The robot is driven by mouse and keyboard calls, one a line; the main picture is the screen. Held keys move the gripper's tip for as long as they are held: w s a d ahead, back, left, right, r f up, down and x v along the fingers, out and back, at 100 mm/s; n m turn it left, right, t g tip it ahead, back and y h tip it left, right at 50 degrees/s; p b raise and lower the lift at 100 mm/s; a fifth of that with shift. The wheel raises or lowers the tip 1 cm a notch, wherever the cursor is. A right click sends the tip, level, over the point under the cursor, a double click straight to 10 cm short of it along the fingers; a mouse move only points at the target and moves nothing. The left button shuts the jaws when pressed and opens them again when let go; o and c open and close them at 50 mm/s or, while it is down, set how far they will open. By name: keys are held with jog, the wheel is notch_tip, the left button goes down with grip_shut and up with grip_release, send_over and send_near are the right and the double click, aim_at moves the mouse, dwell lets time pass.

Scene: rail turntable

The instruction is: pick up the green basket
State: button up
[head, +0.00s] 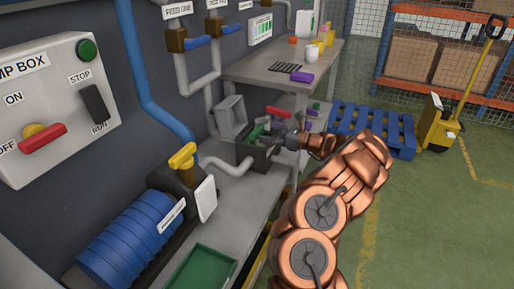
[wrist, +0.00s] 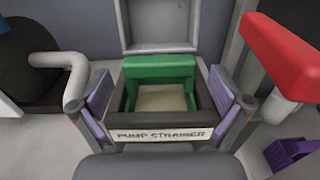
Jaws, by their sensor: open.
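The green basket (wrist: 160,68) sits inside a dark open box, the pump strainer housing (wrist: 118,110), which has a "PUMP STRAINER" label on its near side. In the wrist view, the basket's green back wall and pale inside show. My gripper (wrist: 162,100) is open, its two purple-padded fingers spread left and right of the housing, with nothing between them but the housing and basket. I cannot tell whether the fingers touch the housing. In the head view, the basket (head: 257,133) is small and partly hidden near my gripper (head: 279,138).
A grey open lid or frame (head: 231,117) rises behind the housing. A grey pipe (wrist: 68,75) is at left. A green tray (head: 205,268) lies on the nearer bench.

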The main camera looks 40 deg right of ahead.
aim_at(260, 130)
jog(key=x, duration=0.4)
jog(key=shift+a+f, duration=0.1)
jog(key=shift+a, duration=0.05)
jog(key=shift+c, duration=0.4)
jog(key=c, duration=1.3)
jog(key=shift+c, duration=0.7)
